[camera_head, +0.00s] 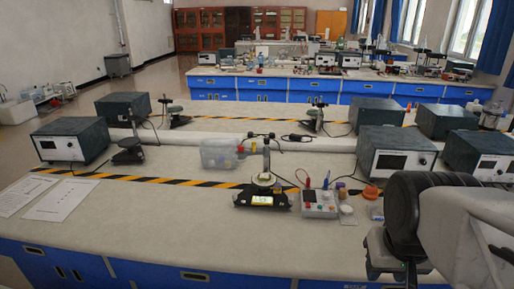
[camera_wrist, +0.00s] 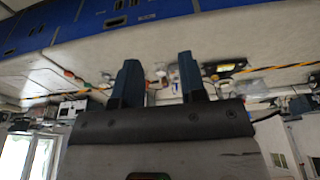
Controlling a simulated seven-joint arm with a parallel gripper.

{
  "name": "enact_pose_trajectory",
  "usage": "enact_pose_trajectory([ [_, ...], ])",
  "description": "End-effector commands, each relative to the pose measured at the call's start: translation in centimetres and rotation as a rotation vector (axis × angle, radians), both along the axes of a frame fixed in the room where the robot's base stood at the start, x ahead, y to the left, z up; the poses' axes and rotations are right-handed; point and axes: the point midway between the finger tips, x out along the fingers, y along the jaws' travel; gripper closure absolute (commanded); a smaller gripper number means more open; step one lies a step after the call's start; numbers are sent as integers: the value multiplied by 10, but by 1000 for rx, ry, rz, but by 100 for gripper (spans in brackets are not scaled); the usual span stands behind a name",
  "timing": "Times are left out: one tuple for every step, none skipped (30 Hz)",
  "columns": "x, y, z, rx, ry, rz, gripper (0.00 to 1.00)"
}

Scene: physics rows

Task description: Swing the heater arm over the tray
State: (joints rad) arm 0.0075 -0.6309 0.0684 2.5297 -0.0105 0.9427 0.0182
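A small apparatus with a black base (camera_head: 263,199) stands near the middle of the front bench. It carries a pale round tray (camera_head: 264,180) and an upright post (camera_head: 267,158) behind it. A short dark arm (camera_head: 256,136) sits at the post's top; whether it lies over the tray is hard to tell. My gripper (camera_head: 397,272) is at the lower right, well apart from the apparatus. In the wrist view my gripper (camera_wrist: 159,60) has its two dark fingers spread, with nothing held between them. The apparatus is small and unclear there.
A control box with leads (camera_head: 320,203) stands just right of the apparatus, with an orange dish (camera_head: 371,192) beyond. A clear plastic bin (camera_head: 218,154) is behind left. Grey instrument boxes (camera_head: 397,152) stand right. Papers (camera_head: 62,201) lie left; the bench front between is clear.

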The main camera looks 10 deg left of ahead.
Motion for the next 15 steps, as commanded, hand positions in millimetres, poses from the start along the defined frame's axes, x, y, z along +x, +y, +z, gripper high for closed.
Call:
enact_pose_trajectory([
  [2,0,1,0,1,0,68],
  [4,1,2,0,1,-1,68],
  [7,1,4,1,2,-1,68],
  [9,1,6,1,3,-2,68],
  [12,2,7,2,4,-3,68],
  [17,2,10,3,7,-3,68],
  [21,3,12,3,8,-4,68],
  [25,3,14,4,10,-5,68],
  [32,5,18,5,11,-7,68],
  [37,5,21,6,14,-8,68],
  [43,6,24,7,16,-9,68],
  [51,8,28,8,18,-11,68],
  [58,9,31,8,20,-12,68],
  [64,10,34,10,22,-14,68],
  [73,11,38,11,25,-17,68],
])
